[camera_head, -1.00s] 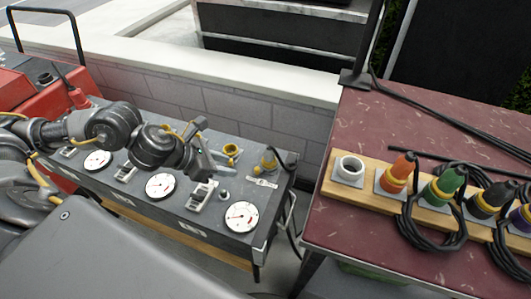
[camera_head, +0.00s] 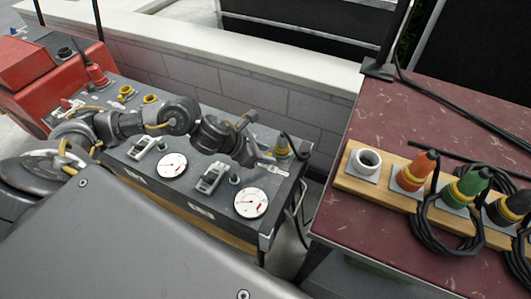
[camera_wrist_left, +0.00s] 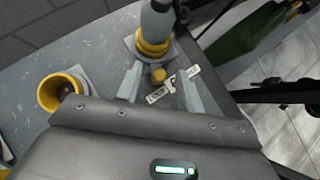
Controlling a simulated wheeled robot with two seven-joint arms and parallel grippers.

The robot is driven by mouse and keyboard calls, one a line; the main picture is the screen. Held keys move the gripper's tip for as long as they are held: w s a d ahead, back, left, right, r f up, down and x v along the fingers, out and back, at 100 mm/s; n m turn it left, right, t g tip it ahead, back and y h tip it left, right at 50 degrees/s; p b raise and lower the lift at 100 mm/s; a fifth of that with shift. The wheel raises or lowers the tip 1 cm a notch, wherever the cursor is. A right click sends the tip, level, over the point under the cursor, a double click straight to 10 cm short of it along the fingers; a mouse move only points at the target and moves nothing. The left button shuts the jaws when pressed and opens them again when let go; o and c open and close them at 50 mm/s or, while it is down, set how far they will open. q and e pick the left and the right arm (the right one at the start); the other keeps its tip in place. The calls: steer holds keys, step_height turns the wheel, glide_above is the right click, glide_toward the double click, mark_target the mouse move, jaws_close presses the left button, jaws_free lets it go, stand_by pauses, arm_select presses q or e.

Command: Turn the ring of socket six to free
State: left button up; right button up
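Socket six (camera_head: 281,148) appears to be the one at the right end of the grey panel, with a grey plug in it and a black cable. In the left wrist view its yellow ring (camera_wrist_left: 153,48) carries a round yellow knob (camera_wrist_left: 158,75). A small white label plate (camera_wrist_left: 174,85) lies beside the knob; its lettering is too small to read surely. My left gripper (camera_head: 247,138) is just left of the socket. In the left wrist view its fingers (camera_wrist_left: 160,88) are apart, one on each side of the knob, with no clear contact. My right gripper is out of view.
An open yellow-ringed socket (camera_wrist_left: 58,92) is left of my gripper. Dials (camera_head: 250,202) and switches (camera_head: 211,178) line the panel front. A red table (camera_head: 370,110) on the right bears a wooden strip with an orange plug (camera_head: 417,172) and other cabled plugs.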

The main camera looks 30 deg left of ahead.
arm_select(q)
steer(key=shift+w+d+f, duration=0.15)
steer(key=shift+f, duration=0.1)
jaws_close()
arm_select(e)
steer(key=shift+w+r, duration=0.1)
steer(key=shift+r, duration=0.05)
